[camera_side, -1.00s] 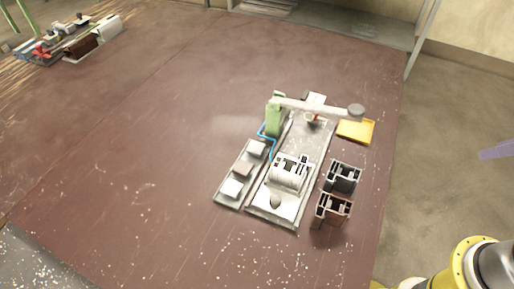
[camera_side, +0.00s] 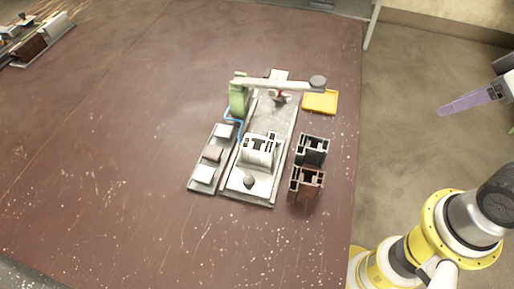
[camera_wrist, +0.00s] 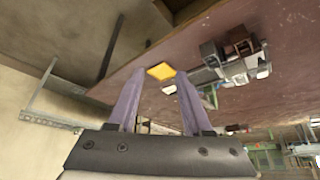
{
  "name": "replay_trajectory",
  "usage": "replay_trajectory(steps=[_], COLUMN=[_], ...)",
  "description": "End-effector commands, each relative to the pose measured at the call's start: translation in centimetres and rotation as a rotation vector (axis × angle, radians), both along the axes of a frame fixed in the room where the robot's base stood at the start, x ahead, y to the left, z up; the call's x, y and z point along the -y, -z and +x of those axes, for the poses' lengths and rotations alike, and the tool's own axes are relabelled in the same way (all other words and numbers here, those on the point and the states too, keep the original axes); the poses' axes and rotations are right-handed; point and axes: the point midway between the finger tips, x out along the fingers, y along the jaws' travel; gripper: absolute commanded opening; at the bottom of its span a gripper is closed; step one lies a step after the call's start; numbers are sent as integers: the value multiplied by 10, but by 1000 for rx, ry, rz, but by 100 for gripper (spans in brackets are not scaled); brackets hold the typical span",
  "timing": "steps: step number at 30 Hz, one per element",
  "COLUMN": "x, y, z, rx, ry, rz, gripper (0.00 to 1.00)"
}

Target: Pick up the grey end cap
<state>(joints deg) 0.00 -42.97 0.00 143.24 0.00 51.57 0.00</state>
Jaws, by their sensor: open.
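A narrow tray (camera_side: 194,188) on the brown bench holds three small blocks in a row: a light grey one (camera_side: 222,131) at the far end, a brownish one (camera_side: 212,153) in the middle and a whitish one (camera_side: 203,174) at the near end. The far one looks like the grey end cap, but the shades are close and I cannot be sure. My gripper (camera_wrist: 152,46) is open and empty, with two purple fingers apart in the wrist view. In the side view a purple finger (camera_side: 468,104) shows at the right, off the bench and well away from the tray.
A clamp fixture (camera_side: 272,112) with a green post (camera_side: 238,96) and an overhanging arm stands beside the tray. A dark profile (camera_side: 312,148), a brown profile (camera_side: 306,182) and a yellow tray (camera_side: 320,102) lie to its right. The bench's left is largely clear.

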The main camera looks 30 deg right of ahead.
Motion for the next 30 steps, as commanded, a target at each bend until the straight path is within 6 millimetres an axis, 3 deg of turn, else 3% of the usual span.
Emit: replay_trajectory(steps=[13, 19, 30], x=[0, 0, 0], y=[0, 0, -3], z=[0, 0, -3], rx=[0, 0, -18], ry=[0, 0, -22], rz=[0, 0, -12], gripper=[50, 84, 84])
